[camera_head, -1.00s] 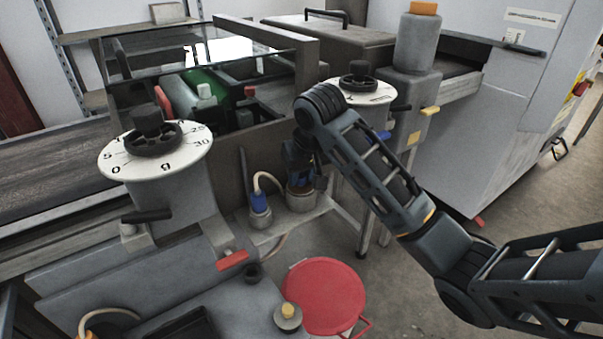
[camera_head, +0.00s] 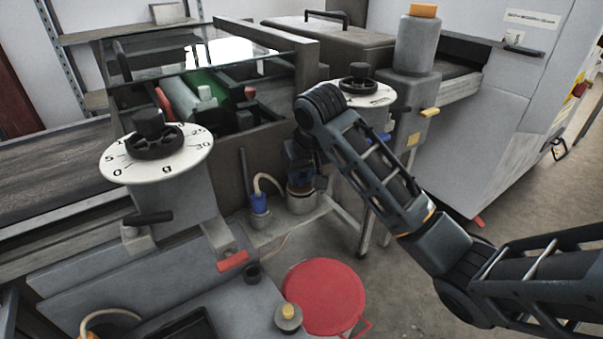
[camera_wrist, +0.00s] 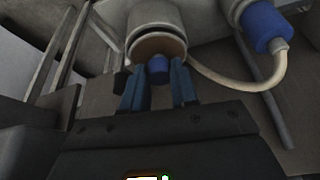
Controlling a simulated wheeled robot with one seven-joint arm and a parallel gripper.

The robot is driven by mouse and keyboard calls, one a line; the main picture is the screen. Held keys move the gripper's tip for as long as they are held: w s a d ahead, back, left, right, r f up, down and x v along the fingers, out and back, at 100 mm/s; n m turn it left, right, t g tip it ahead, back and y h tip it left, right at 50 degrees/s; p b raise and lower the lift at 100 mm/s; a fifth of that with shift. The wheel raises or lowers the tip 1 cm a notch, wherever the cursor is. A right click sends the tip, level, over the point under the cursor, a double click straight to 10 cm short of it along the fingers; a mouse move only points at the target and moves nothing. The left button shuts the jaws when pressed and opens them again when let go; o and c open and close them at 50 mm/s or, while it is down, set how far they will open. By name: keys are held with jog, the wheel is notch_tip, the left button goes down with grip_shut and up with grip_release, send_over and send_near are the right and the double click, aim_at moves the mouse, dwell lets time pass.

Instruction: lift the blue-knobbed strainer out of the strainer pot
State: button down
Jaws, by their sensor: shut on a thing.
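The strainer pot (camera_head: 301,203) is a grey cylinder on the low shelf below the machine; it also shows at the top of the wrist view (camera_wrist: 153,12). The strainer (camera_wrist: 160,46) shows as a brown disc at the pot's mouth, with a blue knob (camera_wrist: 158,68) at its centre. My gripper (camera_wrist: 159,86) reaches over the pot with its two fingers on either side of the knob, shut on it. It also shows in the head view (camera_head: 300,170), dark against the pot. How deep the strainer sits in the pot is hard to tell.
A blue-collared fitting (camera_head: 259,203) with a pale hose stands just left of the pot. A dial housing (camera_head: 370,92) and a grey column (camera_head: 405,90) stand close to my arm. A red round stool (camera_head: 325,297) is below in front. Open floor lies at the right.

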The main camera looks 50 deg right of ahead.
jog(key=shift+r+p, duration=3.45)
jog(key=shift+r, duration=0.05)
jog(key=shift+r, duration=0.15)
notch_tip(320, 180, up, 3)
jog(key=p, duration=0.3)
jog(key=shift+s+f, duration=0.1)
jog(key=shift+f, duration=0.1)
